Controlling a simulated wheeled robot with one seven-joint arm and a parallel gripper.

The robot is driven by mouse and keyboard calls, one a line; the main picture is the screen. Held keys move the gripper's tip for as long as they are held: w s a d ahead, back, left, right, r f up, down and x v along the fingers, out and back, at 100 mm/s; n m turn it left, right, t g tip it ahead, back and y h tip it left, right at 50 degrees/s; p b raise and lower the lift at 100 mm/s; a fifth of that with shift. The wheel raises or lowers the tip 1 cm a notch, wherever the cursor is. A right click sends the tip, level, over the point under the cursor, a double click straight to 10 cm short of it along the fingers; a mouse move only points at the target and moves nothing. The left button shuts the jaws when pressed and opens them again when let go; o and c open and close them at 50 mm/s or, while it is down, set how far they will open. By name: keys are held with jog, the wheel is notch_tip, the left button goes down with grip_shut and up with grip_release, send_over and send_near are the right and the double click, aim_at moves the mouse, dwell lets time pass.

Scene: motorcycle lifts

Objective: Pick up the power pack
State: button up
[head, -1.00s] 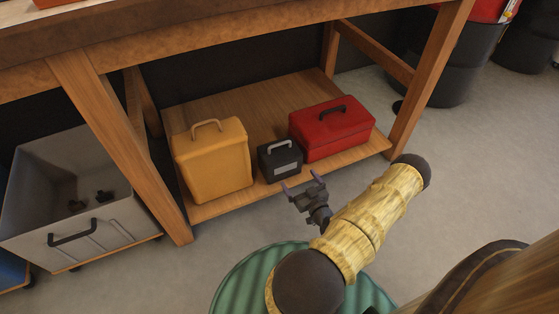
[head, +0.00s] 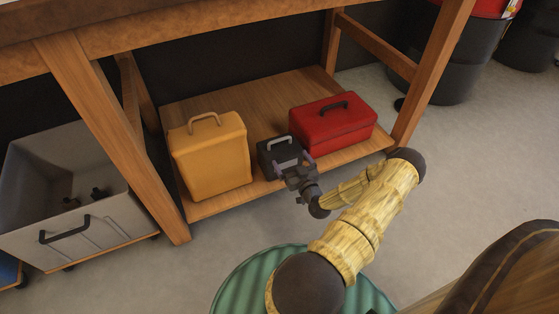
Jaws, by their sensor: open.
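The power pack appears to be the small dark box (head: 266,160) with a grey handle, standing on the low shelf of the wooden bench. It is between a yellow case and a red toolbox. My gripper (head: 295,163) is open at the front right of the dark box, in front of its face and close to its handle. The gripper hides the lower right of the box, including its label. I cannot tell whether the fingers touch it.
The yellow case (head: 209,158) stands close on the left and the red toolbox (head: 333,127) close on the right. The wooden shelf (head: 225,103) has bare room behind them. Bench legs (head: 105,130) flank the opening. A grey bin (head: 60,180) stands at left.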

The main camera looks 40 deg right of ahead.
aim_at(281, 149)
jog(key=b+x, duration=0.1)
jog(key=x, duration=0.2)
jog(key=shift+w+d+f, duration=0.1)
jog(key=shift+w+d, duration=0.05)
jog(key=shift+w, duration=0.2)
jog(key=shift+b, duration=0.3)
jog(key=shift+w+d+b, duration=0.1)
jog(key=shift+w+b, duration=0.25)
jog(key=shift+w, duration=0.05)
jog(key=b+x, duration=0.3)
jog(key=x, duration=0.1)
jog(key=shift+f, duration=0.1)
jog(key=shift+w, duration=0.2)
